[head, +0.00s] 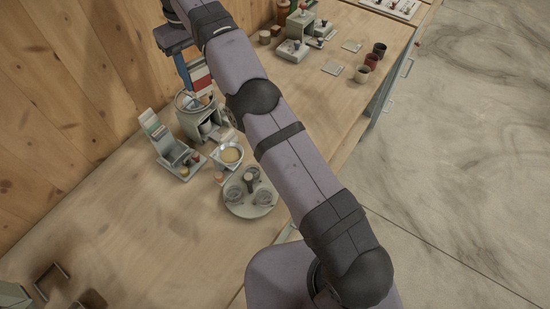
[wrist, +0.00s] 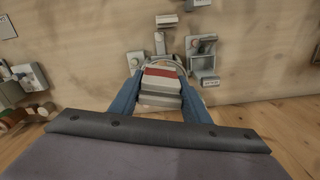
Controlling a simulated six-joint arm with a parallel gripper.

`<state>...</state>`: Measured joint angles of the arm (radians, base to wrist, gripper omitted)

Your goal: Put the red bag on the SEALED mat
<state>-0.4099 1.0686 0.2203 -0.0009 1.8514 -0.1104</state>
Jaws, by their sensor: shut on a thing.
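My gripper (wrist: 159,76) has its two blue fingers on either side of a pale block-like bag with a red band (wrist: 160,72), and is shut on it. The bag (head: 201,77) also shows in the head view, held above the round machine near the wooden wall. My gripper (head: 192,82) is partly hidden there by my own arm. Two small flat pale mats lie on the far bench, one nearer (head: 333,67) and one farther (head: 352,46). I cannot read any lettering on them, so I cannot tell which is the SEALED mat.
A round metal-rimmed machine (head: 190,101) stands below the bag. A grey round tray with cups (head: 262,208) is nearer. Several small cups (head: 371,61) stand at the bench's right edge. Devices with knobs (head: 292,50) stand at the back. The bench's left front is mostly clear.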

